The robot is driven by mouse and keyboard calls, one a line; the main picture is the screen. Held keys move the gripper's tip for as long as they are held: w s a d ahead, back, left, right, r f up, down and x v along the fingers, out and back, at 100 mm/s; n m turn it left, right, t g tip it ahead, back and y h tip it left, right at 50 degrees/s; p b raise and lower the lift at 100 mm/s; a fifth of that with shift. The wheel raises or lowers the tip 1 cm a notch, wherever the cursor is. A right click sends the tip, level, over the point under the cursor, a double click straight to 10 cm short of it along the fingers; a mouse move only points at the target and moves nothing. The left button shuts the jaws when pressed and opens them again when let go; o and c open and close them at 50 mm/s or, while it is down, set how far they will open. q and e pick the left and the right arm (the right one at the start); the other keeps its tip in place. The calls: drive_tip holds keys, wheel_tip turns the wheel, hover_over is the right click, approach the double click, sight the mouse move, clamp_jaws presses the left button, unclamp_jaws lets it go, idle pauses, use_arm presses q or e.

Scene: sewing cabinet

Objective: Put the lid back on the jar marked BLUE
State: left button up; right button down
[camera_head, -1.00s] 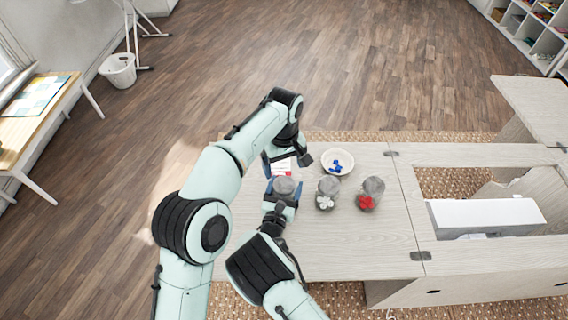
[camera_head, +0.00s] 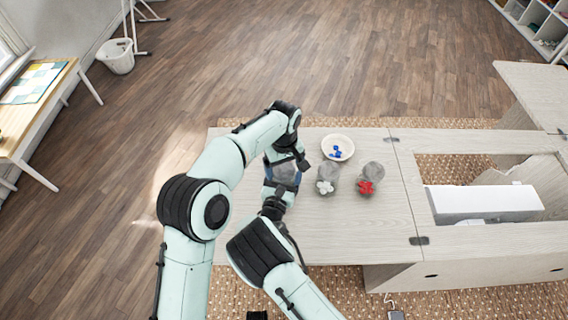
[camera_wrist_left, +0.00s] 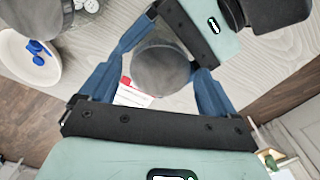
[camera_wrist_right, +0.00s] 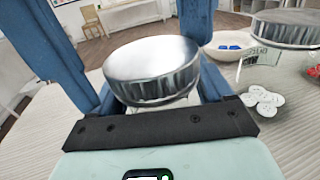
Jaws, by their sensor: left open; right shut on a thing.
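A clear jar (camera_wrist_right: 152,109) stands on the table with a shiny metal lid (camera_wrist_right: 150,65) over its mouth; the lid's round top also shows in the left wrist view (camera_wrist_left: 160,68). No marking on this jar is readable. Whether the lid is fully seated cannot be told. My right gripper (camera_head: 280,190) is shut on the jar from the near side. My left gripper (camera_head: 284,162) is open, with its fingers around the lid from above and the far side; its arm partly covers the jar in the head view.
A white bowl (camera_head: 327,147) holds blue pieces. A jar with white buttons (camera_head: 325,187) and a jar with red ones (camera_head: 366,186) stand to the right. A white and red card (camera_wrist_left: 132,93) lies beside the held jar. The front of the table (camera_head: 350,235) is clear.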

use_arm(q)
drive_tip(key=c, duration=1.1)
drive_tip(key=m, duration=1.1)
drive_tip(key=shift+m, duration=0.4)
drive_tip(key=o, duration=1.2)
drive_tip(key=shift+o, duration=0.2)
drive_tip(key=shift+r, duration=0.1)
wheel_tip(320, 180, up, 12)
use_arm(e)
unclamp_jaws()
